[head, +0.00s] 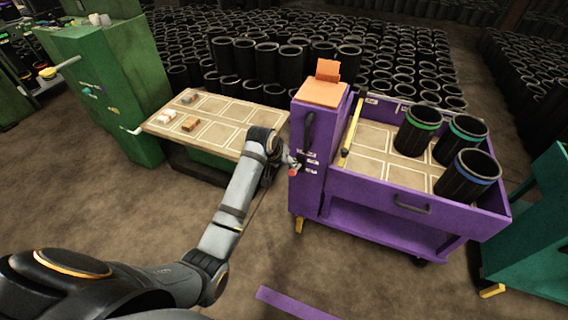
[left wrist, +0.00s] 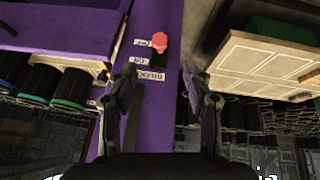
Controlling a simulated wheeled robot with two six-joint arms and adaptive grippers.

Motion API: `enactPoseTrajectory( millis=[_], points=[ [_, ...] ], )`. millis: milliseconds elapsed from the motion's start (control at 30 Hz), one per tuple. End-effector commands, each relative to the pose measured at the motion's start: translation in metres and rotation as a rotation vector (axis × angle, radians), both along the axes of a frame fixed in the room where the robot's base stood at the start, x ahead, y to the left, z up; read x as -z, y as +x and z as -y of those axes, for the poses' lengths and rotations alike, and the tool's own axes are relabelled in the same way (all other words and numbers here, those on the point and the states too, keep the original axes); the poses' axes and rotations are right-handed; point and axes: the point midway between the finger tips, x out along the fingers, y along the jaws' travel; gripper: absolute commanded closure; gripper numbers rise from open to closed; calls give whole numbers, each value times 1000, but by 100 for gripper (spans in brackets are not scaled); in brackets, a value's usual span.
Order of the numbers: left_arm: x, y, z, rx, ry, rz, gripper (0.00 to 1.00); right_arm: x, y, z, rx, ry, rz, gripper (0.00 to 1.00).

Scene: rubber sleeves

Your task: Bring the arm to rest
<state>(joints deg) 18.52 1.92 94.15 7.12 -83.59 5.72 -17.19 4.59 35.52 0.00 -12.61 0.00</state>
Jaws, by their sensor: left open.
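My left arm reaches in from the left in the head view. Its gripper (head: 291,163) is by the side of the purple cart (head: 345,205), largely hidden behind the wrist. In the left wrist view the two fingers of the left gripper (left wrist: 163,95) are spread apart with nothing between them. Beyond them is the cart's purple panel with a red knob (left wrist: 160,43) and several white labels. The knob also shows in the head view (head: 293,173), close to the gripper. I cannot tell whether they touch. My right gripper is not in view.
A tan-topped table (head: 232,122) with a few small blocks stands left of the cart. The cart holds three black sleeves with coloured bands and a yellow bar (head: 352,130). A green cabinet (head: 105,90) stands at left, a teal one (head: 535,230) at right.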

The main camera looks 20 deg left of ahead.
Motion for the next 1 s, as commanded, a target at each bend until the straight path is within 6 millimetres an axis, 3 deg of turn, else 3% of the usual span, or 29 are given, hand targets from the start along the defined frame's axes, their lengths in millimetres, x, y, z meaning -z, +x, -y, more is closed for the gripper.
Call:
enactPoseTrajectory(
  millis=[400,467,567,667,800,867,1000],
  points=[
    [6,-1,0,-1,1,-7,49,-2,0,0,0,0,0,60],
    [23,-6,-3,-3,7,-24,49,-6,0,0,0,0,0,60],
    [79,-26,-10,-12,25,-74,49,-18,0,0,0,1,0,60],
    [154,-69,-21,-17,54,-135,49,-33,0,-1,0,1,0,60],
    [246,-155,-36,-9,100,-211,49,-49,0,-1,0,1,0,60],
    [278,-199,-42,-3,117,-244,49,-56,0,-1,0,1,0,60],
    [333,-311,-56,25,157,-314,49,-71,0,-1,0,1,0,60]
  ],
)
